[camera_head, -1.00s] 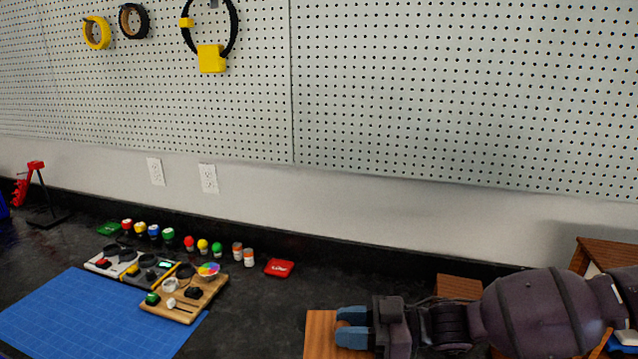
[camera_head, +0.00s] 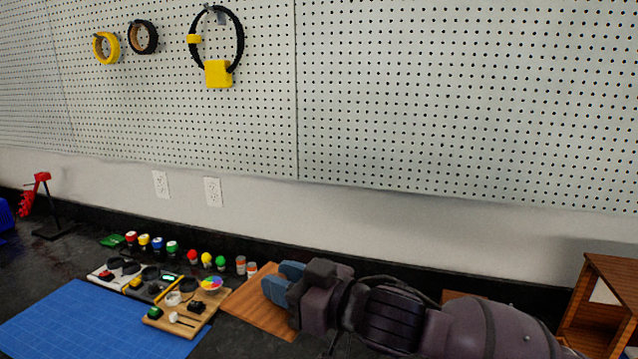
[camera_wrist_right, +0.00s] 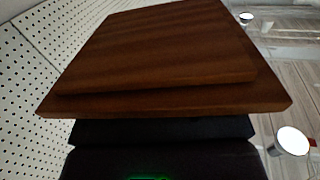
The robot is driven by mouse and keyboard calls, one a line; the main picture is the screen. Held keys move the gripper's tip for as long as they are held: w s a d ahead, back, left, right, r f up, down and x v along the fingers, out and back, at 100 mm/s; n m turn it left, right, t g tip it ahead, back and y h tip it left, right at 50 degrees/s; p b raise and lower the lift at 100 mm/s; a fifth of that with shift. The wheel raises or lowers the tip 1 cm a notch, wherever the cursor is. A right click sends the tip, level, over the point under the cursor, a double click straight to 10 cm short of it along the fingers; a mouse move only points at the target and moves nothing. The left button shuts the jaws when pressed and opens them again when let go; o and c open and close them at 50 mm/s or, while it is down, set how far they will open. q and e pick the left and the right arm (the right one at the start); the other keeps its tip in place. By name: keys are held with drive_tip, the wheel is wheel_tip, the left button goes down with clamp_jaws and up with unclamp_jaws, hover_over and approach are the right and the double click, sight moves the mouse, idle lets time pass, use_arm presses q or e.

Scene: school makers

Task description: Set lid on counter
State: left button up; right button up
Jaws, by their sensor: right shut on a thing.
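The lid is a flat brown wooden board (camera_head: 262,306). My right gripper (camera_head: 287,283) is shut on it, with its blue fingertips at the board's right part. In the right wrist view the lid (camera_wrist_right: 165,50) fills the upper middle, with a stepped edge towards the camera. The dark counter (camera_head: 50,262) lies below. In the head view the board is over or on the counter, just right of the small tools; I cannot tell whether it touches. My left gripper is not in view.
A wooden tray of small parts (camera_head: 190,322), a blue cutting mat (camera_head: 75,325) and several coloured bottles (camera_head: 157,243) sit left of the lid. An open wooden box (camera_head: 598,300) stands at the right. A pegboard wall (camera_head: 420,90) rises behind.

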drive_tip(key=d+m+t+h, duration=0.1)
drive_tip(key=d, duration=0.1)
drive_tip(key=w+d+m+t+h, duration=0.1)
drive_tip(key=d+m+t+h, duration=0.1)
drive_tip(key=w+d+r+m+t+h, duration=0.1)
drive_tip(key=d+t, duration=0.1)
drive_tip(key=shift+w+d+m+h, duration=0.25)
drive_tip(key=shift+d+m+h, duration=0.15)
drive_tip(key=d+f+m+t+h, duration=0.3)
drive_tip(key=d+f+m+h, duration=0.45)
drive_tip(key=d, duration=0.85)
drive_tip(key=s+d+f+h, duration=0.2)
drive_tip(key=s+f, duration=0.3)
drive_tip(key=f, duration=0.4)
drive_tip(key=shift+d+f+h, duration=0.35)
drive_tip(key=shift+d, duration=0.2)
drive_tip(key=shift+n, duration=0.25)
